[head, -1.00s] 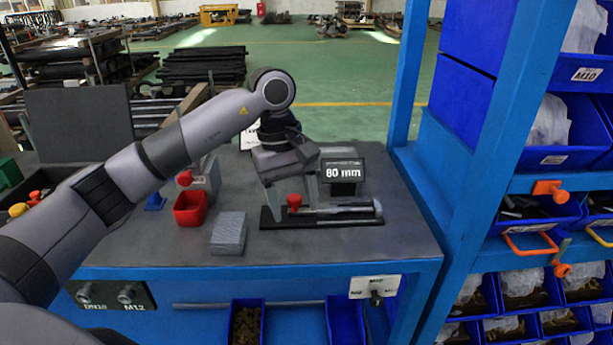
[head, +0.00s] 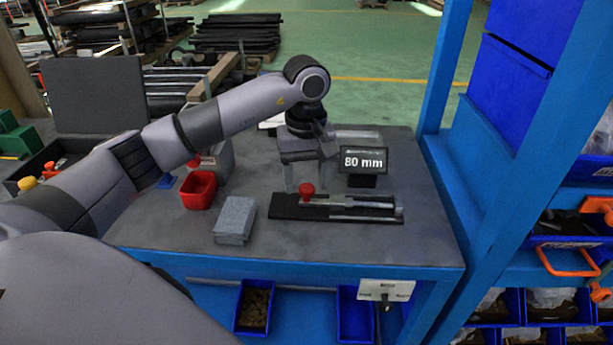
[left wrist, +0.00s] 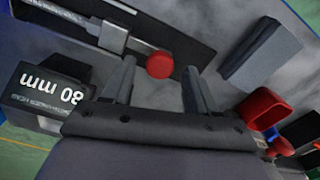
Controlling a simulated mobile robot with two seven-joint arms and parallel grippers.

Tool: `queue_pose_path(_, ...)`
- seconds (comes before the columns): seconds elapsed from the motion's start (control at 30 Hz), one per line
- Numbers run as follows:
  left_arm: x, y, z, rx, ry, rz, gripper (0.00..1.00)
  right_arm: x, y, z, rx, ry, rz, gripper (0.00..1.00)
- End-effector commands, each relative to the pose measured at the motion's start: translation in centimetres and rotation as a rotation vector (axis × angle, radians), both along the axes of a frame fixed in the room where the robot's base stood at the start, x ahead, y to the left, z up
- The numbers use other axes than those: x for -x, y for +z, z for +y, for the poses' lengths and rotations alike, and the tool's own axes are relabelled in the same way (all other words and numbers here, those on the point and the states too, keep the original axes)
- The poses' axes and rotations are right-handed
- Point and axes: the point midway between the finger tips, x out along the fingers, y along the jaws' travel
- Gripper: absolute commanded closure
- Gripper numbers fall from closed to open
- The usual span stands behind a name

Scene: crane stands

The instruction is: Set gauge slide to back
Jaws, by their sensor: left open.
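The gauge has a dark base (head: 345,219) lying on the bench, with a metal rail along it. Its slide carries a red knob (head: 307,189), which stands toward the left part of the base in the head view. My left gripper (head: 305,182) is open, pointing down, one finger on each side of the knob in that view. In the left wrist view the red knob (left wrist: 159,65) shows between the two fingertips (left wrist: 157,70). I cannot tell whether the fingers touch it. A display reading "80 mm" (head: 364,160) stands behind the gauge. My right gripper is not in view.
A grey block (head: 235,217) and a red bin (head: 198,191) stand left of the gauge on the bench (head: 330,250). A blue rack post (head: 445,70) rises at the right. The bench front before the gauge is clear.

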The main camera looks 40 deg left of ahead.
Motion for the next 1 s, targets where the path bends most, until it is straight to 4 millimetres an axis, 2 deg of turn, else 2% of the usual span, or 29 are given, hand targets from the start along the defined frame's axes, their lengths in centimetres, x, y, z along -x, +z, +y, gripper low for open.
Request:
queue_pose_path(0.3, 0.0, -0.4, 0.0, 0.001, -0.001, 0.001, 0.42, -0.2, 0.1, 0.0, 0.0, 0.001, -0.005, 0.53)
queue_pose_path(0.47, 0.0, -0.4, 0.0, 0.001, -0.001, 0.001, 0.94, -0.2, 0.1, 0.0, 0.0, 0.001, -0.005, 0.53)
queue_pose_path(0.5, 0.0, -0.4, 0.0, 0.001, -0.001, 0.001, 1.0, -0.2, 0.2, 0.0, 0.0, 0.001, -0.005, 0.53)
queue_pose_path(0.67, 0.1, -0.4, 0.3, 0.0, 0.0, 0.0, 1.0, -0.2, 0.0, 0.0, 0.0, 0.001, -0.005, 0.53)
queue_pose_path(0.83, 1.1, -0.5, 1.9, -0.001, 0.001, -0.001, 1.0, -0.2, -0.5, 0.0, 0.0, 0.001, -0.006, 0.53)
queue_pose_path(1.0, 1.7, -0.3, 2.8, 0.001, -0.002, -0.001, 1.0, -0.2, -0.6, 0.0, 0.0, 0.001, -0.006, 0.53)
